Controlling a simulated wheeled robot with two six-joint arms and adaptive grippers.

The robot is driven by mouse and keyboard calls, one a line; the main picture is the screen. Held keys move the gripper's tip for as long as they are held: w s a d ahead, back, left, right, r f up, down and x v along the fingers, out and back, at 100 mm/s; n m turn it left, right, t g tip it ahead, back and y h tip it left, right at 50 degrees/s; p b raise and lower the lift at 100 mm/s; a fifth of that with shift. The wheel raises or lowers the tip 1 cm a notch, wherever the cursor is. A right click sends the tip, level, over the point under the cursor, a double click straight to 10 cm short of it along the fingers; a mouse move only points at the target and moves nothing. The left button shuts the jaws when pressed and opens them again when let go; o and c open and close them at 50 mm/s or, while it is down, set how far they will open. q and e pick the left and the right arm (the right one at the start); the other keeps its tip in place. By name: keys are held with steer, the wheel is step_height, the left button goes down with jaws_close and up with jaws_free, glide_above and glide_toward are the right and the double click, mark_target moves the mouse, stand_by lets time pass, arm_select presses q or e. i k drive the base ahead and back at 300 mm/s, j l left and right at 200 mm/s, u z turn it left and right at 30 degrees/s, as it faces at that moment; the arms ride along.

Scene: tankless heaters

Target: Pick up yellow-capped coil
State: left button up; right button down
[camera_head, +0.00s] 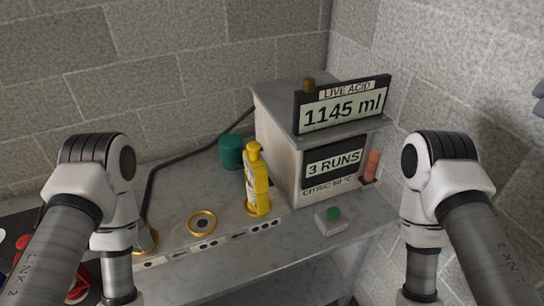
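No object shows clearly as a yellow-capped coil. A metallic object with a gold-yellow edge (147,241) stands on the bench beside my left arm, which partly hides it. A flat gold-yellow ring (202,213) with a dark centre lies on the bench to the right of it. I cannot tell whether either is the coil. Both my arms reach down past the lower edge of the head view, left and right, and neither gripper is visible.
A yellow bottle (256,185) and green container (232,152) stand left of the grey machine (287,142) with display signs. A small box with a green button (332,219) sits in front. Red and dark items (79,289) are partly hidden at lower left. A labelled strip (211,243) crosses the grey bench (185,193).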

mark_target(256, 172)
steer(key=k+j+z, duration=0.25)
steer(key=j, duration=0.45)
steer(key=k+j+z, duration=0.25)
steer(key=k+j, duration=0.2)
steer(key=j, duration=0.15)
steer(key=k+j+z, duration=0.3)
steer(key=j, duration=0.25)
steer(key=k+j, duration=0.05)
steer(key=k, duration=0.05)
